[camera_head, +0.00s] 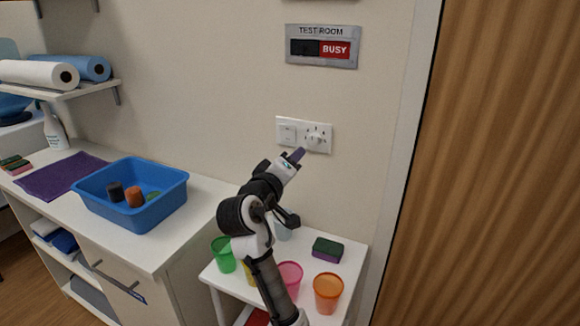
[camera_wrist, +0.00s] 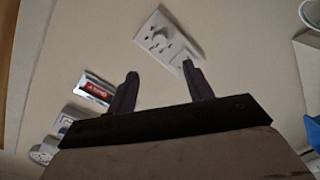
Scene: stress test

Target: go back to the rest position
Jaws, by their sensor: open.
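My gripper (camera_head: 298,155) is raised in front of the wall, just below and left of the white socket panel (camera_head: 304,134) in the head view. In the wrist view, my gripper (camera_wrist: 160,85) shows two dark fingers spread apart with nothing between them. The socket panel (camera_wrist: 168,42) lies beyond the fingertips there, with a round knob or plug on it. I cannot tell whether a fingertip touches the panel. My arm rises in front of the small white table (camera_head: 338,265) and hides part of it.
The small table bears a green cup (camera_head: 223,254), a pink cup (camera_head: 290,278), an orange cup (camera_head: 328,292) and a sponge (camera_head: 327,249). A blue bin (camera_head: 172,208) stands on the counter (camera_head: 206,210) at left. A wooden door (camera_head: 490,160) is at right. A sign (camera_head: 321,46) hangs above.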

